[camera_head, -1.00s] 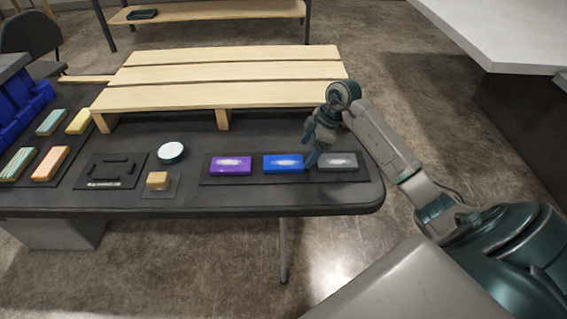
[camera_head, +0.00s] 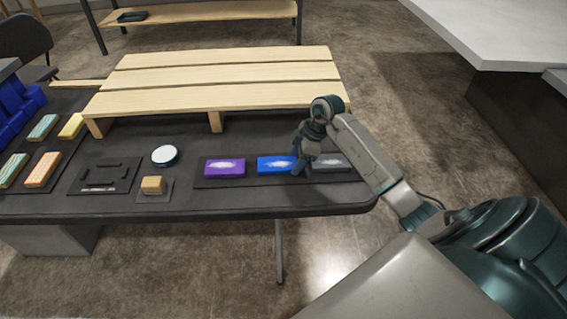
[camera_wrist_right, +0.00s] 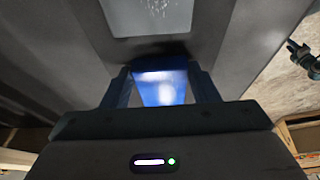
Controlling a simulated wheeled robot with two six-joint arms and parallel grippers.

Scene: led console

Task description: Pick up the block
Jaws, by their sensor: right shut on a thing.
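A blue block (camera_head: 272,165) with a pale patch on top sits in a row on a dark mat (camera_head: 240,183), between a purple block (camera_head: 224,167) and a grey block (camera_head: 332,161). My right gripper (camera_head: 298,168) is at the blue block's right end and is shut on it. In the right wrist view the blue block (camera_wrist_right: 163,86) shows between the two fingers of the gripper (camera_wrist_right: 163,90). I cannot tell whether it is off the mat. The fingertips hide part of its right end in the head view. My left gripper is not in view.
A slatted wooden rack (camera_head: 210,98) stands behind the row. Several coloured blocks and blue bins (camera_head: 18,105) are at far left.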

